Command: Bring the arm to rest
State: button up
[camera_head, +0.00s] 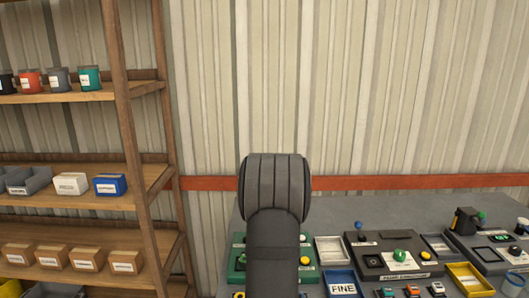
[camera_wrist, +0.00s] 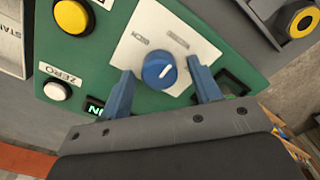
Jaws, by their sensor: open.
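In the wrist view my gripper (camera_wrist: 160,66) is open, with its two blue fingers apart on either side of a round blue knob (camera_wrist: 157,73). I cannot tell whether either finger touches the knob. The knob sits on a white plate (camera_wrist: 138,45) on a green panel (camera_wrist: 115,22). In the head view my dark arm stands up in the middle, in front of the green panel (camera_head: 239,263). My gripper and the knob are hidden there.
A yellow button (camera_wrist: 72,16) and a white button (camera_wrist: 57,90) are near the knob. On the bench (camera_head: 340,213) stand a grey tray (camera_head: 318,243), a dark panel with a green knob (camera_head: 399,255) and a yellow bin (camera_head: 470,280). Wooden shelves (camera_head: 125,110) stand left.

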jog(key=shift+r, duration=0.75)
